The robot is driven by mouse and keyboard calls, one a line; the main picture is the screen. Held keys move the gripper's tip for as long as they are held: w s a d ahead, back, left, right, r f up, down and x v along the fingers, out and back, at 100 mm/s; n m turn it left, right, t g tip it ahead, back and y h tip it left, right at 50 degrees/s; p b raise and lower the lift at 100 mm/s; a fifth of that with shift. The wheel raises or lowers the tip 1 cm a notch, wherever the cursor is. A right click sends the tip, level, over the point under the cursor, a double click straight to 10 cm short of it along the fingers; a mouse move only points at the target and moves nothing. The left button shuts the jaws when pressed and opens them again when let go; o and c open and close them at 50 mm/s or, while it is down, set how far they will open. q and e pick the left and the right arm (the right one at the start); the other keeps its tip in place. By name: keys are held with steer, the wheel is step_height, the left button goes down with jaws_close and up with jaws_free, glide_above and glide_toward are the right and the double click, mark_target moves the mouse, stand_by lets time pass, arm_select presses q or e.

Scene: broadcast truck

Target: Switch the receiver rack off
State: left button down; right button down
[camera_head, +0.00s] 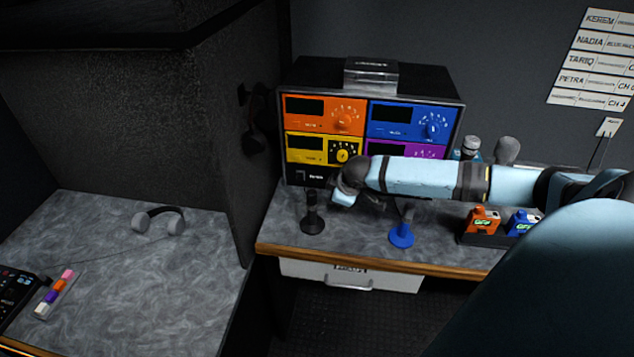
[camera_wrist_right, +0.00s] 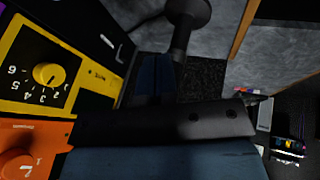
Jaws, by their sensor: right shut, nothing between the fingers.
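The receiver rack (camera_head: 372,80) stands on the back counter in the head view. Its front has orange, blue, yellow and purple receivers, with a dark strip below the yellow one. A small black switch (camera_head: 300,177) sits at the lower left of that strip; I cannot tell its position. My right gripper (camera_head: 342,197) is shut and empty, in front of the rack's lower front and right of the switch. My right arm hides part of the purple receiver. The right wrist view shows the yellow receiver (camera_wrist_right: 45,75) and orange receiver (camera_wrist_right: 30,145) close beside the gripper. My left gripper is out of view.
A black microphone stand (camera_head: 312,215) and a blue one (camera_head: 402,232) stand on the counter near my right gripper. Orange and blue packs (camera_head: 482,225) sit further right. Headphones (camera_head: 158,219) lie on the left desk. A drawer (camera_head: 350,277) is below the counter edge.

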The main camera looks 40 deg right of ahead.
steer(key=s+a+f+y, duration=0.1)
steer(key=s+a+f, duration=0.1)
steer(key=a, duration=0.3)
steer(key=s+a+f+t+y, duration=0.1)
steer(key=s+a+f, duration=0.1)
steer(key=a+f, duration=0.2)
steer(key=s+a+f+y, duration=0.1)
steer(key=s+a+f, duration=0.2)
steer(key=a, duration=0.5)
steer(key=shift+f+b, duration=0.35)
steer(key=shift+b, duration=0.05)
steer(key=shift+d, duration=0.1)
steer(key=s+a+f+m+t+y, duration=0.1)
steer(key=s+a+m+t, duration=0.3)
steer(key=s+a, duration=1)
steer(key=shift+s+a+f, duration=0.4)
steer(key=shift+s+f, duration=0.1)
steer(key=shift+s, duration=0.75)
